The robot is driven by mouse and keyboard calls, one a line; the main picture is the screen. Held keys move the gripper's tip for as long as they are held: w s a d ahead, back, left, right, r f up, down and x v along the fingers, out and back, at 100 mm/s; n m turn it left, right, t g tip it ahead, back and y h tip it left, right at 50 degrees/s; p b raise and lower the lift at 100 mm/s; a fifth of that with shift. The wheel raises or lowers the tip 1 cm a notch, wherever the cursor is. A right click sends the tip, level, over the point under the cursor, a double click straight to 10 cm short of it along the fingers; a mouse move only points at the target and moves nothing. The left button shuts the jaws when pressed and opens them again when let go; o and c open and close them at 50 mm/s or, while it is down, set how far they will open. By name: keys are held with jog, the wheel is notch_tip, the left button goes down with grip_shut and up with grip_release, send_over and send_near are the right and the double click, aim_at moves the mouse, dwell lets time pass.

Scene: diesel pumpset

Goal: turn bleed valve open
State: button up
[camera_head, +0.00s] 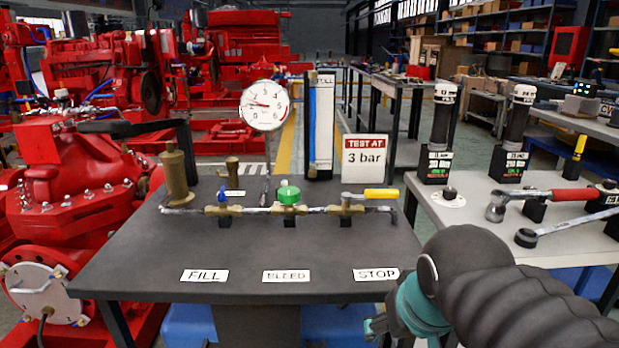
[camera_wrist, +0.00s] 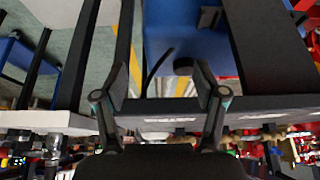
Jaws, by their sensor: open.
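The bleed valve, a green round knob (camera_head: 288,194) on a brass body, sits mid-pipe on the dark bench, behind the BLEED label (camera_head: 286,276). A blue-handled valve (camera_head: 222,196) stands left of it and a yellow lever valve (camera_head: 381,193) right of it. My arm comes in from the lower right of the head view, in front of the bench and well short of the knob. In the wrist view my gripper (camera_wrist: 160,82) has its two fingers spread, with nothing held between them. The green knob is not clear in the wrist view.
A pressure gauge (camera_head: 265,105) and a "TEST AT 3 bar" sign (camera_head: 364,158) rise behind the pipe. A tall brass fitting (camera_head: 176,175) stands at the left. A side bench (camera_head: 470,225) holds tools at the right. The dark bench top (camera_head: 240,245) is clear in front of the valves.

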jog(key=w+a+r+m, duration=0.1)
jog(key=w+a+r, duration=0.3)
jog(key=w+r, duration=0.3)
jog(key=w+a+r, duration=0.3)
jog(key=w+r, duration=0.2)
jog(key=r, duration=0.4)
jog(key=m+g+h, duration=0.1)
jog(key=m, duration=0.1)
send_near(288, 191)
jog(key=b+x, duration=0.1)
jog(key=x, duration=0.8)
jog(key=shift+r, duration=0.1)
jog(key=c, duration=1.1)
